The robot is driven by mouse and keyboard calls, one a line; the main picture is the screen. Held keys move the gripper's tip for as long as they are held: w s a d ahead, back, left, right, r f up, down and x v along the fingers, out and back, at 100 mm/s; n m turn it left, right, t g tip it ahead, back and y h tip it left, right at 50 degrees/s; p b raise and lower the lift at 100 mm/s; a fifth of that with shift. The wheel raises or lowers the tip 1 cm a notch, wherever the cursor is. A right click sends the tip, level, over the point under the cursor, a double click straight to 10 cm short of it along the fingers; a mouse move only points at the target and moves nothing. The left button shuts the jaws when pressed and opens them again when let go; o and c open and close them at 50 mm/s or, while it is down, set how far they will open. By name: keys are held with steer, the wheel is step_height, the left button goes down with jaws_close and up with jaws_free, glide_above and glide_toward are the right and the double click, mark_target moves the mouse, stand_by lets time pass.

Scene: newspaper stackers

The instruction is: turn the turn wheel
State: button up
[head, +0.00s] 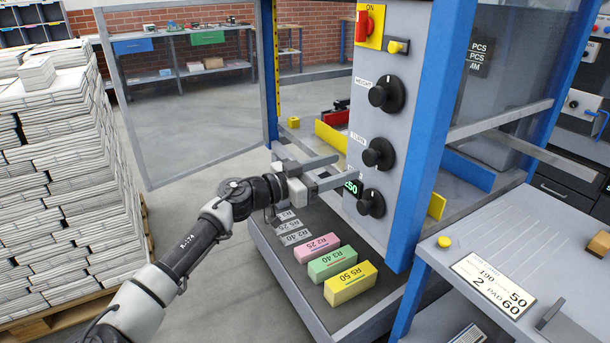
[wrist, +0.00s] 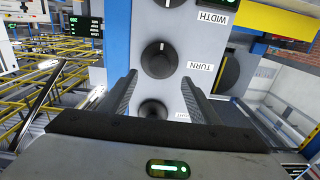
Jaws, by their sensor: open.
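The turn wheel (head: 378,154) is a round black knob on the grey upright panel, the middle one of three. In the wrist view the turn wheel (wrist: 158,60) sits beside a label reading TURN, with a small light mark on its face. My gripper (head: 346,166) is open and empty, just left of the panel in the head view, its fingers pointing towards the knobs. In the wrist view my gripper (wrist: 158,82) has its fingertips spread to either side below the turn wheel. I see no contact; the exact gap cannot be told.
A green-lit display (head: 353,187) is partly behind my fingers. Blue posts (head: 425,140) flank the panel. Coloured blocks (head: 350,282) lie on the dark ledge below. Newspaper stacks (head: 60,180) stand left.

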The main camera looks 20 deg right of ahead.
steer(key=a+p, duration=0.1)
steer(key=a, duration=0.9)
steer(key=shift+s, duration=0.4)
